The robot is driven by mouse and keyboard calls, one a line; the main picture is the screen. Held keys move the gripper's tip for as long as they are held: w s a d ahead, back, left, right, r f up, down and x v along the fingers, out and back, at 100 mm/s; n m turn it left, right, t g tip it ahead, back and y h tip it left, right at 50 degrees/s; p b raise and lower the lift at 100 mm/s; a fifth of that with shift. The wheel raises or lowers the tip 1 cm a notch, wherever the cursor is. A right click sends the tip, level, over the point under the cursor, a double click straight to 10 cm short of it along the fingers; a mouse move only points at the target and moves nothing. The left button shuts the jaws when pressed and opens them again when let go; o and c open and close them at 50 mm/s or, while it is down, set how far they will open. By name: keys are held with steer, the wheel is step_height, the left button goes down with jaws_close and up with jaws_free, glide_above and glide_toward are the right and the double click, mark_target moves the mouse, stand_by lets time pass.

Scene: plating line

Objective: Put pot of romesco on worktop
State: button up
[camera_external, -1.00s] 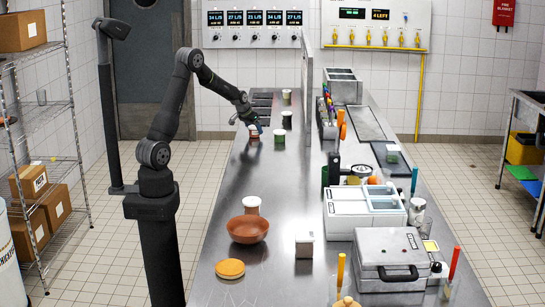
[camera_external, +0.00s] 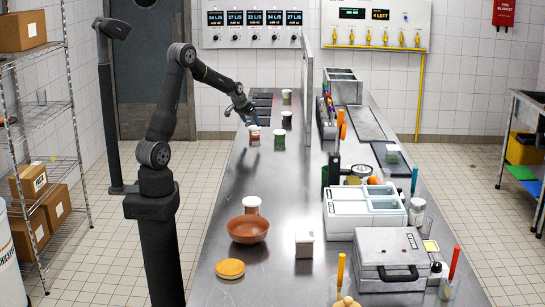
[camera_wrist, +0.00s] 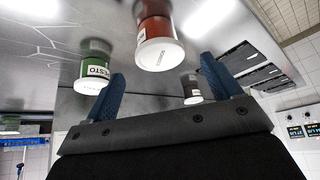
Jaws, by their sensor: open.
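A small red pot with a white lid (camera_external: 254,134) stands upright on the steel worktop (camera_external: 205,270), towards its far left side. In the wrist view this red pot (camera_wrist: 155,28) shows its white lid between and beyond the fingertips; its label is too small to read, so I cannot confirm that it is the romesco. My gripper (camera_external: 250,119) is open and empty, just above the pot and apart from it. Its two blue fingers (camera_wrist: 162,68) show spread in the wrist view.
A green pesto pot (camera_external: 279,140) stands right of the red pot, and a dark pot (camera_external: 286,120) behind. Nearer are another white-lidded pot (camera_external: 252,205), a brown bowl (camera_external: 248,230) and an orange disc (camera_external: 230,268). The worktop's middle is clear.

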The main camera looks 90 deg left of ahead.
mark_target(254, 127)
steer(key=v, duration=0.6)
steer(key=shift+d, duration=0.1)
steer(key=x, duration=1.1)
steer(key=shift+w+f, duration=0.1)
steer(key=shift+f, duration=0.25)
steer(key=shift+r, duration=1.45)
